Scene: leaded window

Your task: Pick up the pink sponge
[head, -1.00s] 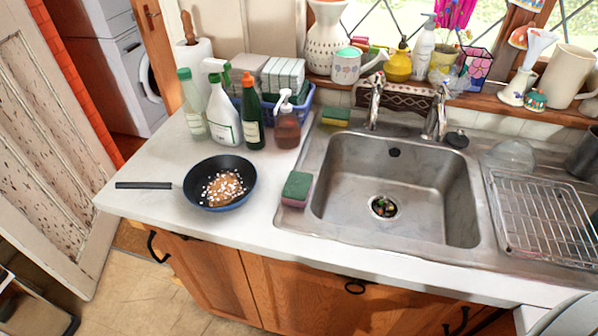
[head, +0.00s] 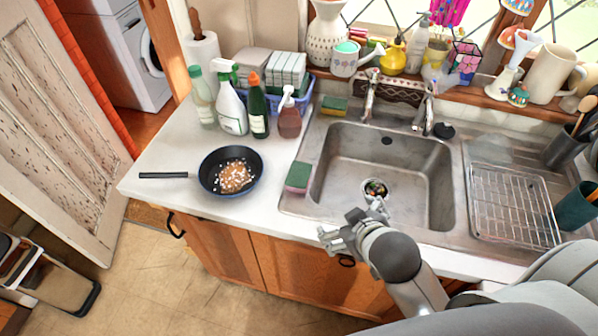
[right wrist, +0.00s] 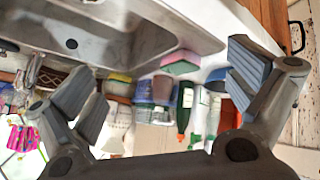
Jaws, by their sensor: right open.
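The pink sponge (head: 297,188), with a green top layer, lies at the left rim of the sink (head: 352,232). It also shows in the right wrist view (right wrist: 180,66), between my spread fingers and some way off. My right gripper (head: 348,228) is open and empty. In the head view it hovers near the front edge of the counter, to the right of and nearer than the sponge, not touching it. My left gripper is not in any view.
A dark pan (head: 231,172) with food stands left of the sponge. Bottles, among them a white spray bottle (head: 231,112), stand behind it. A yellow-green sponge (head: 334,106) lies behind the sink. A drying rack (head: 510,208) is at the right. Counter between pan and sponge is clear.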

